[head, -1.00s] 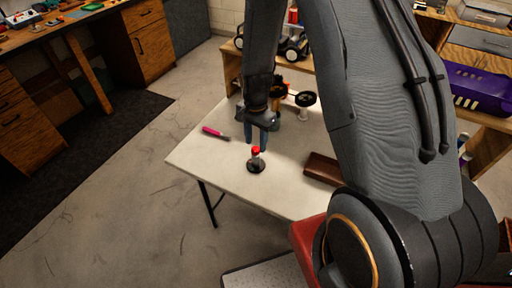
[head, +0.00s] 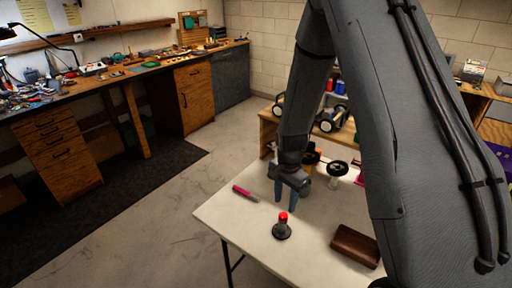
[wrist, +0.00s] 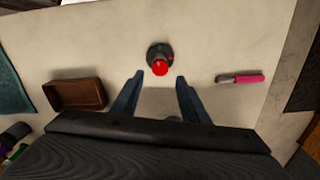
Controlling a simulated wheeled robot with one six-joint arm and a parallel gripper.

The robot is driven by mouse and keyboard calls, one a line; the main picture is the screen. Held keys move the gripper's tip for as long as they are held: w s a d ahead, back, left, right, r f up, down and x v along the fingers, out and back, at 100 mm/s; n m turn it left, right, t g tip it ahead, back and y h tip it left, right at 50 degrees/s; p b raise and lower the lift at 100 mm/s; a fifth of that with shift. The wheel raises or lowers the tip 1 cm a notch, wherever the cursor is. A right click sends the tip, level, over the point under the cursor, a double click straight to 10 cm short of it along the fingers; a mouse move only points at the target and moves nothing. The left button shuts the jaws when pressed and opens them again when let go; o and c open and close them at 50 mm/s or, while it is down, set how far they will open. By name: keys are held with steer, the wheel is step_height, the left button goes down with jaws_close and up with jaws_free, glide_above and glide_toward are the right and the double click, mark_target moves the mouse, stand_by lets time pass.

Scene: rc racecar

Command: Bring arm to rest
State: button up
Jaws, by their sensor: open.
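My gripper (head: 285,207) hangs from my arm over the white table, behind the small dark object with a red top (head: 282,228) in the head view. In the wrist view my gripper (wrist: 158,92) shows its two blue-grey fingers spread apart with nothing between them. The red-topped object (wrist: 160,58) stands upright on the table, just beyond the fingertips and apart from them.
The white table (head: 225,213) also holds a pink marker (head: 244,193), a brown tray (head: 355,245) and a black wheel-like part (head: 337,168). A shelf with a toy car (head: 333,117) stands behind. A wooden workbench (head: 60,160) is at left; the floor between is clear.

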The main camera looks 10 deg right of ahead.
steer(key=shift+r, duration=0.1)
steer(key=shift+s+r+n+b, duration=0.15)
steer(key=shift+r+n+b, duration=0.15)
steer(key=shift+b, duration=0.2)
steer(key=s+r+n+b, duration=0.3)
steer(key=s+n+b, duration=0.2)
steer(key=s, duration=0.1)
steer(key=s+r+n+t+b, duration=0.1)
steer(key=s+r+n+b, duration=0.2)
steer(key=s+n+b, duration=0.2)
steer(key=shift+s+r+n, duration=0.25)
steer(key=shift+s+n, duration=0.15)
steer(key=shift+s, duration=0.5)
stand_by(0.3)
